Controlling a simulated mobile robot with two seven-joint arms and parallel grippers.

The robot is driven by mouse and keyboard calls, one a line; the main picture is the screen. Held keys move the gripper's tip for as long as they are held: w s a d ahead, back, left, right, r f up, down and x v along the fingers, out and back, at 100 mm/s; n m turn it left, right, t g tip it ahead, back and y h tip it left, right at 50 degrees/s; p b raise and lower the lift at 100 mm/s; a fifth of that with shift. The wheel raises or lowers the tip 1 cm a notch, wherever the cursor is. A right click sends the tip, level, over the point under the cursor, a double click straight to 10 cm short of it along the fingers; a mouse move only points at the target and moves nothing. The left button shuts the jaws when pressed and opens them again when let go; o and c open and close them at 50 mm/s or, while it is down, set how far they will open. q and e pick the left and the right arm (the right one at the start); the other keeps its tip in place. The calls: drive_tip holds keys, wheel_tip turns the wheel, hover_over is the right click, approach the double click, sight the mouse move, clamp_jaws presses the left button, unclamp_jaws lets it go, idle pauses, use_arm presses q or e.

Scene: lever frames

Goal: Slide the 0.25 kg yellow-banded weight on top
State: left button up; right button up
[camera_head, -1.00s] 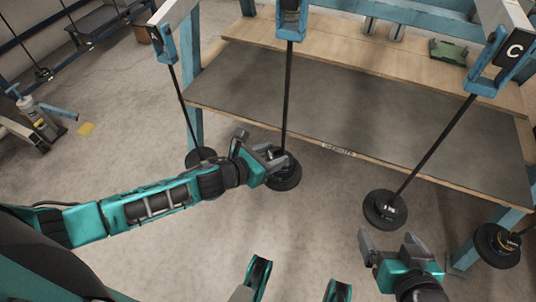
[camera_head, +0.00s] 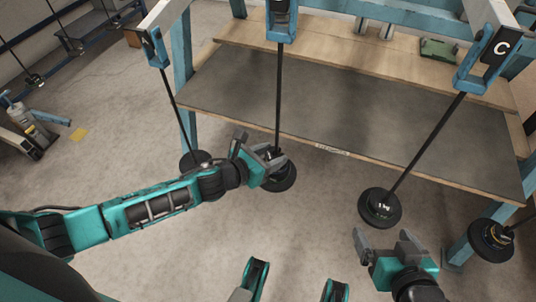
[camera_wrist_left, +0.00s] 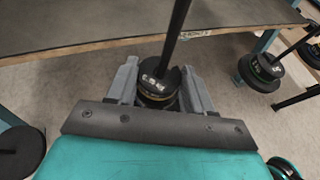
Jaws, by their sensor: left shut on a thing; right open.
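My left gripper (camera_head: 272,160) is shut on a small black weight with a yellow band (camera_wrist_left: 156,92). In the left wrist view its fingers lie on both sides of this weight, and its top has white lettering. The middle hanging rod (camera_head: 279,95) comes down to the held weight in both views. A wider dark disc stack (camera_head: 282,180) hangs at the rod's lower end, just below the gripper. I cannot tell whether the held weight rests on that stack. My right gripper (camera_head: 388,243) is open and empty, below and near the 1 kg weight (camera_head: 380,208).
The 1 kg weight hangs on slanted rod C. Another weight hangs at the right (camera_head: 490,240) and one at the left (camera_head: 195,160). A workbench with a dark mat (camera_head: 340,110) stands behind the rods. The floor around them is clear.

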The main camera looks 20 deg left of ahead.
use_arm(q)
drive_tip(key=shift+w+d, duration=0.15)
drive_tip(key=shift+d, duration=0.05)
drive_tip(key=shift+f+b, duration=0.3)
drive_tip(key=shift+f, duration=0.15)
idle(0.6)
drive_tip(key=o, duration=1.1)
drive_tip(key=shift+p+v, duration=0.65)
drive_tip(key=shift+v, duration=0.55)
drive_tip(key=shift+p+v, duration=0.8)
drive_tip(key=shift+v, duration=1.55)
